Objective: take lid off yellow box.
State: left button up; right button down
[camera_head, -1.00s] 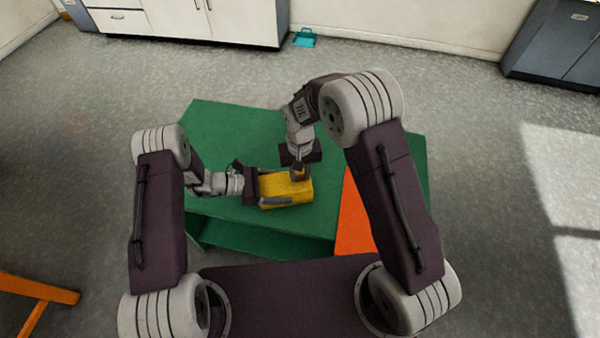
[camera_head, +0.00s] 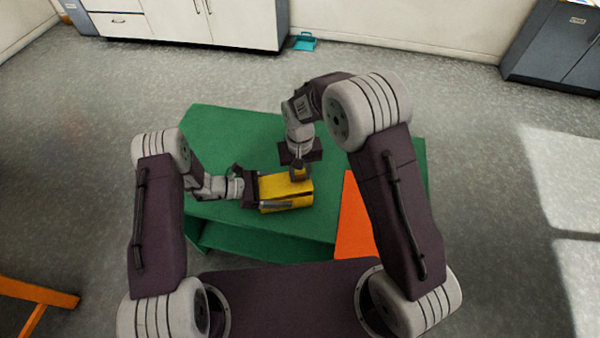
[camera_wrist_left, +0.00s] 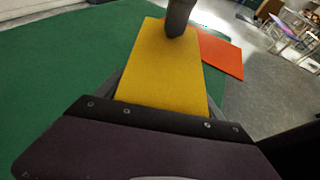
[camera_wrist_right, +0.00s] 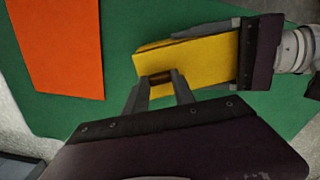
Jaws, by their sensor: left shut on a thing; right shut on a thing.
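The yellow box (camera_head: 272,187) lies on the green table, its long side running left to right. Its lid (camera_wrist_left: 160,70) is the flat yellow top, and a dark seam shows along its edge at the box's right end. My left gripper (camera_head: 284,193) comes from the left and is shut across the box's sides, one finger along the near side. My right gripper (camera_head: 299,174) reaches down from above and is shut on a small brownish handle (camera_wrist_right: 160,77) on the lid near the right end. The far-side left finger is mostly hidden in the head view.
The green table (camera_head: 225,135) is bare behind the box. An orange mat (camera_head: 353,220) lies right of the box on the table. An orange table (camera_head: 35,290) stands at the lower left. White cabinets (camera_head: 190,20) and a teal dustpan-like thing (camera_head: 304,41) are far back.

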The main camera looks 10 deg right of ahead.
notch_tip(320, 180, up, 4)
jog(key=shift+r, duration=0.1)
pick_arm(q)
jog(key=o, duration=2.1)
jog(key=v, duration=1.2)
jog(key=shift+r, duration=0.1)
pick_arm(e)
jog(key=shift+f, duration=0.35)
